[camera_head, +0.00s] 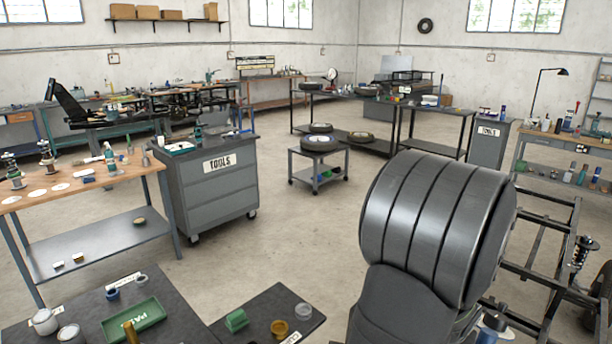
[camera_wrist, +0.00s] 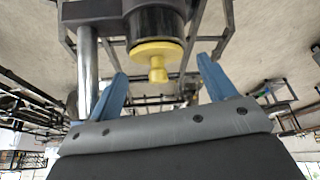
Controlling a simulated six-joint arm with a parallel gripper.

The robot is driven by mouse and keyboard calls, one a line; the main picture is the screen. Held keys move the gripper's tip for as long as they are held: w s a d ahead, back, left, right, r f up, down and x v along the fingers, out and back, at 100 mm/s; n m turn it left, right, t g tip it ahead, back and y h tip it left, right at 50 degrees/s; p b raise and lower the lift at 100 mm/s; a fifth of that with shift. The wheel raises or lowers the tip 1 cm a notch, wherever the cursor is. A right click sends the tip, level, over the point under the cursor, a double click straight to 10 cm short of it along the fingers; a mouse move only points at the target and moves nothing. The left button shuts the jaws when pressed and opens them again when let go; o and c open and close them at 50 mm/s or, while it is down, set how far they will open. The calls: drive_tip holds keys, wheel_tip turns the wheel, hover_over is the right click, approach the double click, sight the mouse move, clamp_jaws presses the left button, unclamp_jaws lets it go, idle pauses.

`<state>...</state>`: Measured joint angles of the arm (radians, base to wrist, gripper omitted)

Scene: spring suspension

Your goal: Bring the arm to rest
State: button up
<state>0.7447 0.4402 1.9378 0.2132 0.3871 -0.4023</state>
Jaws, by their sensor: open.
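My gripper (camera_wrist: 161,72) shows in the wrist view with its two blue fingers spread apart. A yellow stepped piece (camera_wrist: 157,58) with a round knob shows between the fingers in the picture, under a dark cylinder (camera_wrist: 155,20). No contact between it and the fingers is visible, and its depth cannot be told. A shiny metal rod (camera_wrist: 88,70) stands beside the left finger. In the head view my large grey arm link fills the right centre and hides most of what lies behind it. My gripper cannot be clearly made out there.
A dark metal frame (camera_head: 540,225) with a coil-spring shock (camera_head: 580,252) stands at the right, close to my arm. A dark table (camera_head: 175,300) with a green tray (camera_head: 133,322) is at the front left. A grey tool cabinet (camera_head: 212,185) stands behind.

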idle(0.4)
drive_tip(key=shift+s+r, duration=0.1)
drive_tip(key=shift+r, duration=0.35)
drive_tip(key=v, duration=1.2)
drive_tip(key=x, duration=1.3)
drive_tip(key=shift+s+a+f, duration=0.1)
drive_tip(key=shift+a+f, duration=0.05)
wheel_tip(320, 180, up, 9)
drive_tip(key=w+a+f+n, duration=0.1)
drive_tip(key=w+a, duration=0.6)
drive_tip(key=a, duration=0.3)
drive_tip(key=w+a+f+n, duration=0.1)
drive_tip(key=w+a+f, duration=0.1)
drive_tip(key=w+a, duration=0.6)
drive_tip(key=w+a+f+n+y, duration=0.1)
drive_tip(key=w+a, duration=0.6)
drive_tip(key=a, duration=0.7)
drive_tip(key=shift+w+f, duration=0.25)
drive_tip(key=shift+f, duration=0.4)
drive_tip(key=shift+a, duration=0.1)
